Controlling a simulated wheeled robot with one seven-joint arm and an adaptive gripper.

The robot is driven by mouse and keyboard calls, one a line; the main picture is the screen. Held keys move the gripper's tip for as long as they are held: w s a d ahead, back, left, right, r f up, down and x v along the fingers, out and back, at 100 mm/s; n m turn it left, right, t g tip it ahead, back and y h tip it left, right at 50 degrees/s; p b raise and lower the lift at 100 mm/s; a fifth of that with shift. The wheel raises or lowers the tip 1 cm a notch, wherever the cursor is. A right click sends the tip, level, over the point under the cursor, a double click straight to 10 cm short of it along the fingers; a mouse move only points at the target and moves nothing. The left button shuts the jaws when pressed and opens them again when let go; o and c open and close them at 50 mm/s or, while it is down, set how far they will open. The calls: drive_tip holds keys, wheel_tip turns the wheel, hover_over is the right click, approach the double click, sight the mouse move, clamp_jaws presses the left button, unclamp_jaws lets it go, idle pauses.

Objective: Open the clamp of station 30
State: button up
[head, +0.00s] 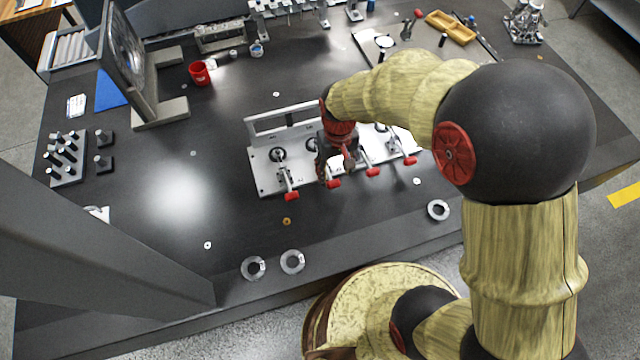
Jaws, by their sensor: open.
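A light grey fixture plate (262,172) lies on the dark table and carries a row of several toggle clamps with red handle tips pointing toward the front edge. The leftmost handle (291,196), second handle (333,184), third handle (372,172) and rightmost handle (410,160) show. No station number can be read, so I cannot tell which clamp is station 30. My gripper (336,174) is open and points down at the second clamp from the left, hiding most of it. I cannot tell whether its fingers touch that handle.
A raised bar (284,117) runs along the plate's back. Metal rings (292,262) lie near the front edge. A red cup (199,73), a framed upright stand (160,112) and a pin block (66,162) stand left. A dark grey beam (90,230) crosses the left foreground. Table left of the plate is mostly clear.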

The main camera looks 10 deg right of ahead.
sight(333, 182)
drive_tip(key=shift+w+a, duration=0.15)
drive_tip(key=shift+w, duration=0.2)
wheel_tip(333, 182, down, 7)
drive_tip(key=b, duration=0.2)
drive_tip(key=shift+f+b, duration=0.15)
drive_tip(key=shift+b, duration=0.15)
drive_tip(key=shift+c, duration=1.3)
clamp_jaws()
